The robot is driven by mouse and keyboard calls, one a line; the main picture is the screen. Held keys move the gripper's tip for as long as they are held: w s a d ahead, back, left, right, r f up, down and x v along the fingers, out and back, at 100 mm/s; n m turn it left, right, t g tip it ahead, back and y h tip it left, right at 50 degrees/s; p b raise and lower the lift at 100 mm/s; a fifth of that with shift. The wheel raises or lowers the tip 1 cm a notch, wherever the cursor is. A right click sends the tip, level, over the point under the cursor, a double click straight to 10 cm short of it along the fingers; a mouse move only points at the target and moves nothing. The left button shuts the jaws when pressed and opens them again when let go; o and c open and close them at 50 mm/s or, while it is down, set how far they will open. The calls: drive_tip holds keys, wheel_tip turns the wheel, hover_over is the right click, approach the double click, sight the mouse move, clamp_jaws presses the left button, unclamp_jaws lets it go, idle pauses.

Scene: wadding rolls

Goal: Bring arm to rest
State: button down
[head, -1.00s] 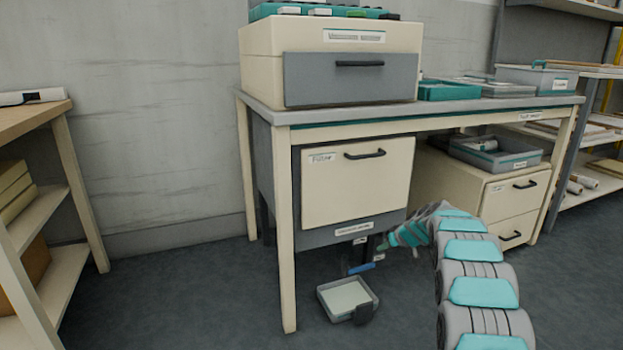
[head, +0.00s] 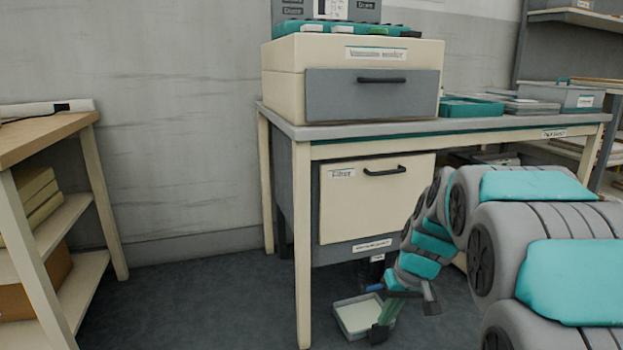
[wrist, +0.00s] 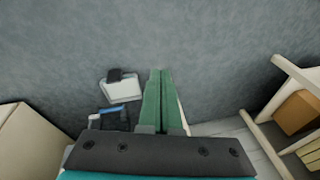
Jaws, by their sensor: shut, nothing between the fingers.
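My gripper (head: 387,316) hangs at the end of my grey and teal arm, low in front of the desk and pointing down. Its green fingers are shut with nothing between them. In the wrist view the shut fingers (wrist: 160,85) lie side by side above the grey floor. In the head view they overlap the right side of a small pale tray (head: 356,316) on the floor. The wrist view shows that tray (wrist: 121,90) left of the fingers, apart from them in the picture.
A desk (head: 480,124) with a cream filter cabinet (head: 350,213) under its top stands behind my arm. A blue-handled part (head: 374,288) is below the cabinet, near the tray. A wooden shelf unit (head: 85,295) stands at left. Floor between the shelf and desk is clear.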

drive_tip(key=s+a+m+g+h, duration=0.15)
drive_tip(key=s+g, duration=0.25)
drive_tip(key=s, duration=2.9)
wheel_tip(320, 180, up, 12)
drive_tip(key=p, duration=1.2)
drive_tip(key=shift+d+h+p, duration=0.35)
drive_tip(key=shift+p, duration=0.05)
